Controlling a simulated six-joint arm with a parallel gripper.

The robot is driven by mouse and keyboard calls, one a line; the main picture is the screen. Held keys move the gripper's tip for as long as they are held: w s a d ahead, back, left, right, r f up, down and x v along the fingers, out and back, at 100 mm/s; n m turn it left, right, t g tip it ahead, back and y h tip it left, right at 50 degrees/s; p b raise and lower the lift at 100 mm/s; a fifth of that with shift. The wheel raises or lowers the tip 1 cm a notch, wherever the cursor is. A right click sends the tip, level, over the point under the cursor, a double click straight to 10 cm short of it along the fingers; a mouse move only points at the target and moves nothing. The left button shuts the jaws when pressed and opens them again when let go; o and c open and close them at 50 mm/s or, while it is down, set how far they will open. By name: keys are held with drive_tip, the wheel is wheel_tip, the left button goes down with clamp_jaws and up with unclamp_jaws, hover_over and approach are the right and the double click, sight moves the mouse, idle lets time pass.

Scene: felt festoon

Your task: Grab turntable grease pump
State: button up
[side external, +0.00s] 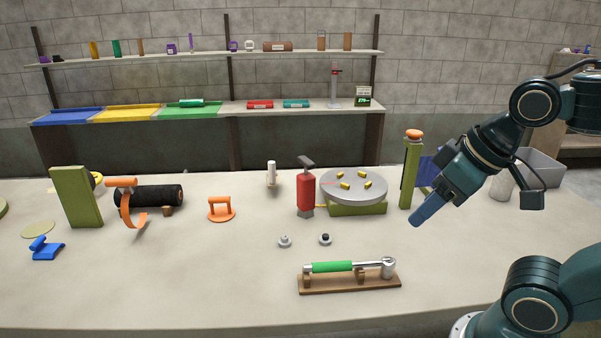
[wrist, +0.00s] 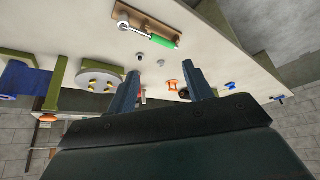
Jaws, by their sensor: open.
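A red cylinder with a grey lever top, which looks like the grease pump (side external: 306,190), stands upright on the table. It is just left of the turntable (side external: 354,188), a grey disc with several yellow pieces on a green base. The turntable also shows in the wrist view (wrist: 97,76), left of my fingers. There the red pump is mostly hidden behind the left finger. My gripper (side external: 420,214) is in the air, right of the turntable and well apart from the pump. In the wrist view its two fingers are spread with nothing between them (wrist: 164,78).
A green post with an orange knob (side external: 411,170) stands between the turntable and my arm. A green-handled tool (side external: 345,267) lies on a wooden stand in front. Two small knobs (side external: 285,241) sit before the pump. An orange handle (side external: 221,209) is further left. The front table is mostly clear.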

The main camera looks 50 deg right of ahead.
drive_tip(key=w+d+r+m, duration=0.1)
drive_tip(key=w+r, duration=0.1)
drive_tip(key=w, duration=0.3)
drive_tip(key=w+d+r, duration=0.2)
drive_tip(key=w+r, duration=0.1)
drive_tip(key=w, duration=0.1)
drive_tip(key=m+g+h, duration=0.2)
drive_tip(key=m, duration=0.2)
hover_over(309, 160)
drive_tip(key=s+a, duration=0.2)
drive_tip(key=s, duration=0.2)
wheel_tip(309, 160, down, 4)
drive_tip(key=f, duration=0.1)
drive_tip(key=shift+s+r, duration=0.15)
drive_tip(key=shift+r, duration=0.05)
drive_tip(key=x, duration=0.8)
drive_tip(key=shift+a+r, duration=0.1)
drive_tip(key=shift+w+f+t, duration=0.25)
drive_tip(key=shift+f+t, duration=0.05)
